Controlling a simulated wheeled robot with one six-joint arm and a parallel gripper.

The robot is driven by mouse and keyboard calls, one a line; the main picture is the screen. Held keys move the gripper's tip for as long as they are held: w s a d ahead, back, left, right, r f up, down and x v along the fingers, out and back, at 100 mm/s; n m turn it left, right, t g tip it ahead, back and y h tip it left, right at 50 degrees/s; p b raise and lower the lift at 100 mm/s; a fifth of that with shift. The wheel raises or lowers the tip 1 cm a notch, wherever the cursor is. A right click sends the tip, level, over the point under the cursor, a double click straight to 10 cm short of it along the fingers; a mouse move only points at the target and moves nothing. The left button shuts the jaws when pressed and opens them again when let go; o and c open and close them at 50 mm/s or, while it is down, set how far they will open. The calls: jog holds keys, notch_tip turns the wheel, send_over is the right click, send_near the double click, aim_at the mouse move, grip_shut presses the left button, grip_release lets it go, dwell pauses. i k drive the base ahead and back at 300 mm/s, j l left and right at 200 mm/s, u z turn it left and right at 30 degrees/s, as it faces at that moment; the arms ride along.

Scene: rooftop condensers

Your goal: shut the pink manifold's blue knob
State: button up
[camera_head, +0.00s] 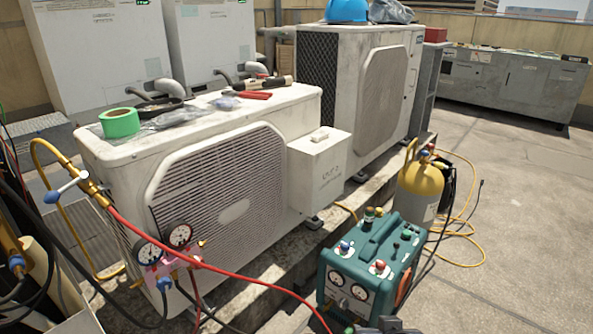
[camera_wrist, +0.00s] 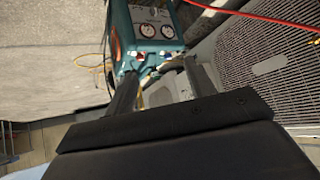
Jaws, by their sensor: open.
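The pink manifold (camera_head: 172,264) hangs in front of the near condenser's grille in the head view. It carries two round dial gauges, and hoses run from it. Its blue knob (camera_head: 164,284) is at the lower left of the pink body; whether it is turned open or shut cannot be told. My gripper (camera_wrist: 158,88) shows in the wrist view with its two dark fingers apart and nothing clearly between them. It points toward the teal machine and the condenser grille. I cannot make out the manifold in the wrist view.
The teal recovery machine (camera_head: 370,267) stands right of the manifold; it also shows in the wrist view (camera_wrist: 152,32). A red hose (camera_head: 235,273) crosses the near condenser (camera_head: 225,190). A brass valve with a blue-tipped handle (camera_head: 66,187) is at left. Open concrete lies right.

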aim_at(163, 284)
jog(key=k+u, duration=0.1)
jog(key=u, duration=1.3)
jog(key=z, duration=1.35)
jog(key=u, duration=1.35)
